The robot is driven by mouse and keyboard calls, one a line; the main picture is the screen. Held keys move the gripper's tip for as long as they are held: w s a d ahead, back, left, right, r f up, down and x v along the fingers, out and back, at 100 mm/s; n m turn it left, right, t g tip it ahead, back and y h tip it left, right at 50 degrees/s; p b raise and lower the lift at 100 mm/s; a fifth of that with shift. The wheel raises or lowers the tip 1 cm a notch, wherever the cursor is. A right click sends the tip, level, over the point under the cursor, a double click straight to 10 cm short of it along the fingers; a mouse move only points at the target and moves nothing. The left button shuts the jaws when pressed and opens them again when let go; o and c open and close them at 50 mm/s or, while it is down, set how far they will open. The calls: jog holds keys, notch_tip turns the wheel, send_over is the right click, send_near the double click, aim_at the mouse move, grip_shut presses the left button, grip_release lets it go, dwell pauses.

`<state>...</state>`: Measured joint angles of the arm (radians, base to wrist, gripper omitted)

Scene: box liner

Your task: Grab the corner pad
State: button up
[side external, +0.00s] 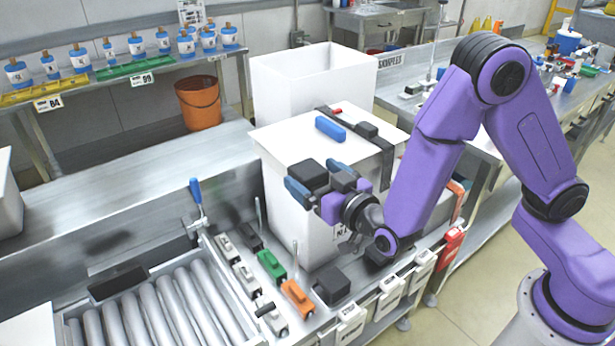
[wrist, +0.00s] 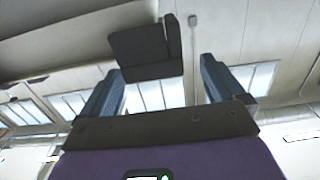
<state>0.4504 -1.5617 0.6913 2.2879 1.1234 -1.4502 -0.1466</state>
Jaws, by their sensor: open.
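The corner pad looks like a dark, block-like piece with an angled flap (wrist: 147,52); in the side view it is the dark block (side external: 308,174) at the near left side of the white box (side external: 290,210). My gripper (side external: 313,180) reaches left in front of this box, its blue fingers spread on either side of the dark pad. In the wrist view, my gripper (wrist: 160,68) is open, and the pad shows between and just beyond the fingertips, with a gap to each finger. I cannot tell what supports the pad.
A blue block (side external: 330,129) and a black strap (side external: 385,158) lie on the box's white top. An open white bin (side external: 310,85) stands behind. Small coloured clamps (side external: 271,265), a black block (side external: 332,285) and a roller conveyor (side external: 150,310) lie in front.

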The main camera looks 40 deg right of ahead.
aim_at(299, 162)
jog(key=w, duration=0.4)
jog(key=shift+d+f, duration=0.2)
jog(key=shift+d, duration=0.15)
jog(key=shift+w, duration=0.6)
jog(key=c, duration=1)
